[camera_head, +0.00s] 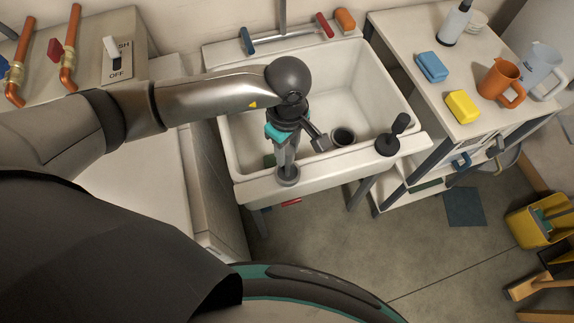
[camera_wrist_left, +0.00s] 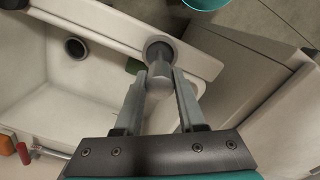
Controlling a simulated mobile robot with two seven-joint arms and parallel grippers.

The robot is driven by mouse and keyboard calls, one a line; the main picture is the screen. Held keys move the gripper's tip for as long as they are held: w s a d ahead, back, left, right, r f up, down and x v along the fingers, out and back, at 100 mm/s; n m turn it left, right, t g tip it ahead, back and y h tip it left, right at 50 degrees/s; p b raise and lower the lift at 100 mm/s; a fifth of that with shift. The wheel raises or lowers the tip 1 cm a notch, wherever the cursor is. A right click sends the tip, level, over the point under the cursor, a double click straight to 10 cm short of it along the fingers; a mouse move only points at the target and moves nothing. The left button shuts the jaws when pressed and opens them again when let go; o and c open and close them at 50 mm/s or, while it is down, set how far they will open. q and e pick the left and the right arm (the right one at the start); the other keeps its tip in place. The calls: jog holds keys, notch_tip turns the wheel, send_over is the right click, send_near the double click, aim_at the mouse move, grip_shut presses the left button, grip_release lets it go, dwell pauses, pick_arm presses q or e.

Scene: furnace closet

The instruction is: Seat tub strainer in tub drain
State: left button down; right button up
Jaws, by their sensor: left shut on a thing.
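The white tub (camera_head: 400,92) fills the middle of the head view. Its dark round drain (camera_head: 342,137) is in the tub floor, and the drain also shows at the upper left of the left wrist view (camera_wrist_left: 76,47). My left gripper (camera_head: 286,165) points down over the tub's front rim, to the left of the drain. It is shut on the knob of the grey tub strainer (camera_head: 288,179). The strainer's knob (camera_wrist_left: 159,80) is between the two fingers in the wrist view. The strainer is at the front rim; I cannot tell whether it touches it. My right gripper is not in view.
A black knobbed piece (camera_head: 388,145) stands on the tub's front rim, right of the drain. A white table (camera_head: 433,105) at right holds sponges, an orange mug (camera_head: 499,80) and a pitcher. A green object (camera_head: 269,160) lies in the tub's front left corner.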

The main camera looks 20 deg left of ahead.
pick_arm(q)
jog(key=shift+r, duration=0.15)
jog(key=shift+r+p, duration=0.65)
jog(key=shift+r, duration=0.2)
jog(key=c, duration=1.1)
grip_release()
jog(key=shift+c, duration=0.2)
grip_shut()
